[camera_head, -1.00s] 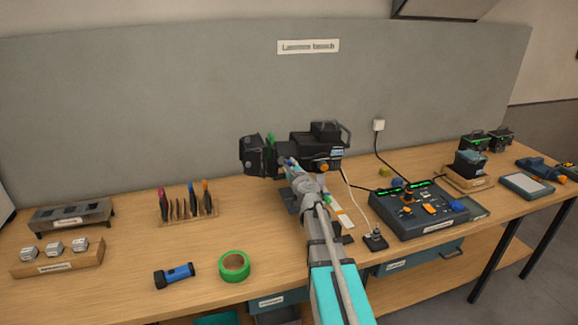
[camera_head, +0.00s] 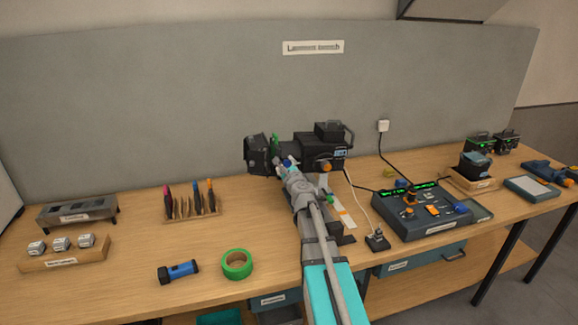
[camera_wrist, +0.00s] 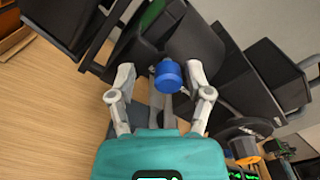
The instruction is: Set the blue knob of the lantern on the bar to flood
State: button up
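The black lantern (camera_head: 318,152) hangs or stands above the back of the bench, left of the console. Its blue knob (camera_wrist: 168,76) shows in the wrist view as a short blue cylinder on the black housing. My gripper (camera_wrist: 161,78) is open, with one pale finger on each side of the knob. There are visible gaps between the fingers and the knob, wider on the left. In the head view my gripper (camera_head: 289,170) is at the underside of the lantern and hides most of the knob. The knob's setting marks cannot be read.
An orange knob (camera_head: 325,167) sits on the lantern right of my gripper. A control console (camera_head: 420,213) with cables stands to the right. A green tape roll (camera_head: 237,264) and a blue torch (camera_head: 178,272) lie at the front left. Open bench lies between.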

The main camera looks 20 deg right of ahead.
jog(key=shift+s+d, duration=0.15)
jog(key=shift+s, duration=0.15)
jog(key=s+a, duration=0.1)
jog(key=s, duration=1)
jog(key=shift+s+a, duration=0.25)
jog(key=shift+a, duration=0.15)
jog(key=shift+a, duration=0.1)
